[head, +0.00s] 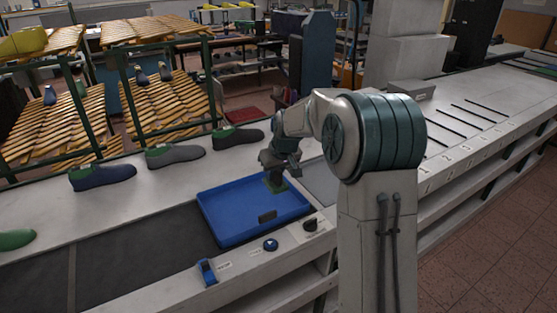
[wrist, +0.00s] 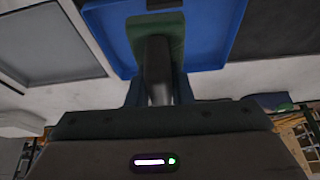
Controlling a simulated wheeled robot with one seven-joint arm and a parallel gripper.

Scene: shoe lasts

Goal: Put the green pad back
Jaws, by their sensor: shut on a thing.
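The green pad (head: 278,187) shows small at the back right inside the blue tray (head: 222,236). In the wrist view the green pad (wrist: 172,28) lies against the blue of the tray (wrist: 215,30), with a dark grey upright piece (wrist: 157,68) in front of it. My gripper (head: 273,174) points down over the tray's back right part. In the wrist view my gripper (wrist: 158,92) is shut on that dark piece, which looks like the pad's handle. I cannot tell whether the pad touches the tray floor.
A blue holder (head: 207,270), a blue round piece (head: 271,244) and a dark piece (head: 311,225) sit by labels on the front ledge. Blue (head: 101,177), grey (head: 175,155) and dark green (head: 238,137) shoe lasts stand behind. The dark belt (head: 150,255) left of the tray is clear.

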